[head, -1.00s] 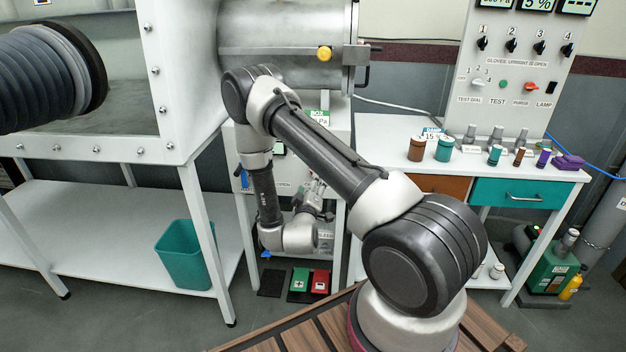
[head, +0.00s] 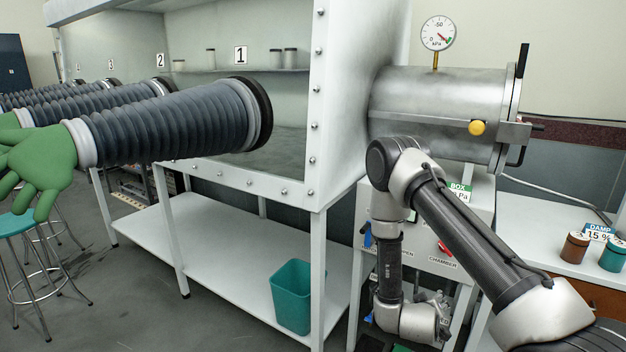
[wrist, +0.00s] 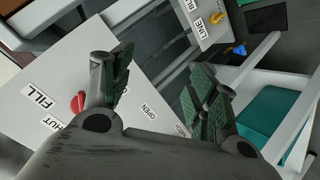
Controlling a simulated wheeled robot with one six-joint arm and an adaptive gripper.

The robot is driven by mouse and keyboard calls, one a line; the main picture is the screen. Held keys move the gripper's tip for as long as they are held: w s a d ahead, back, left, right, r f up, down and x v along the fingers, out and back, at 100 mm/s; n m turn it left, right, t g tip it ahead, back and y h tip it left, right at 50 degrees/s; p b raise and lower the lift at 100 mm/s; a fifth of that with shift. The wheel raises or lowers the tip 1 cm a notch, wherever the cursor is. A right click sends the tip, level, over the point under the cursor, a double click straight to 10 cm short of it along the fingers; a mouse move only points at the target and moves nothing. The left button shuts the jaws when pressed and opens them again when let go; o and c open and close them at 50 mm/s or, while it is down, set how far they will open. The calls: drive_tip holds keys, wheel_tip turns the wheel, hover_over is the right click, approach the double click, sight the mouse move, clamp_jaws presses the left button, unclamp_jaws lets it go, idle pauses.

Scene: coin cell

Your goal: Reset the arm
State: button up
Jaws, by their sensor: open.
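My gripper (wrist: 160,95) is open, with a wide gap between its two finger pads in the wrist view and nothing held. In the head view my gripper (head: 437,308) is small and partly hidden by my wrist, low in front of the white control cabinet (head: 483,212). My arm is bent, its elbow up near the metal chamber and its forearm hanging down. In the wrist view the cabinet's panel (wrist: 50,62) with a red handle (wrist: 77,102) lies behind the left finger.
The metal chamber (head: 430,110) with a yellow knob (head: 477,128) is above my arm. The glovebox (head: 318,150) stands left, its sleeve (head: 170,125) sticking out. A side table (head: 560,230) holds jars at right.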

drive_tip(key=s+a+m+g+y, duration=0.1)
drive_tip(key=s+a+g+y, duration=0.45)
drive_tip(key=a, duration=0.25)
drive_tip(key=s+a+r+g+y, duration=0.2)
drive_tip(key=s+r+g, duration=0.25)
drive_tip(key=r, duration=0.25)
drive_tip(key=s+d+r+t, duration=0.1)
drive_tip(key=s+r, duration=0.5)
drive_tip(key=r, duration=0.6)
drive_tip(key=s+d+r+t, duration=0.2)
drive_tip(key=s+d+r, duration=0.2)
drive_tip(key=r, duration=0.8)
drive_tip(key=s+d+r+t, duration=0.1)
drive_tip(key=s+d+r, duration=0.2)
drive_tip(key=s+r, duration=0.5)
wheel_tip(320, 180, up, 5)
drive_tip(key=shift+s+d+f+h, duration=0.15)
drive_tip(key=shift+f+h, duration=0.05)
drive_tip(key=shift+h, duration=0.15)
drive_tip(key=shift+f, duration=0.1)
